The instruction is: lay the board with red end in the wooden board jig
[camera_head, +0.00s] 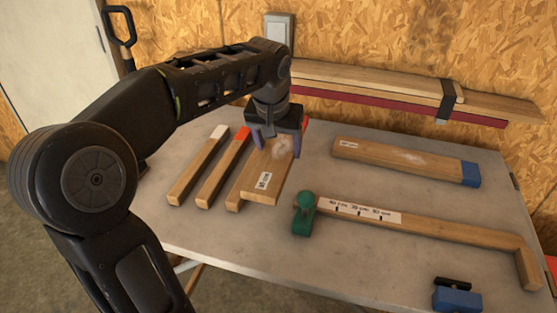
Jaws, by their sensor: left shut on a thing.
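My left gripper (277,146) is shut across a wide, pale wooden board (265,172) with a white label, its purple fingers at the board's sides. A small red patch (305,122) shows behind the gripper, apparently at this board's far end. The near end lies over or close above another strip (233,205); I cannot tell whether they touch. A narrower board with an orange-red end (222,170) lies to its left. A long wooden rail with a marked scale (430,224), an end block and a green clamp (304,214), apparently the jig, lies at the front right. My right gripper is not in view.
A white-ended strip (197,167) lies at the left of the grey table (330,265). A wide blue-ended board (400,160) lies at the back right. A blue tool (457,295) sits at the front right. Long strapped boards (370,88) lie along the wall.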

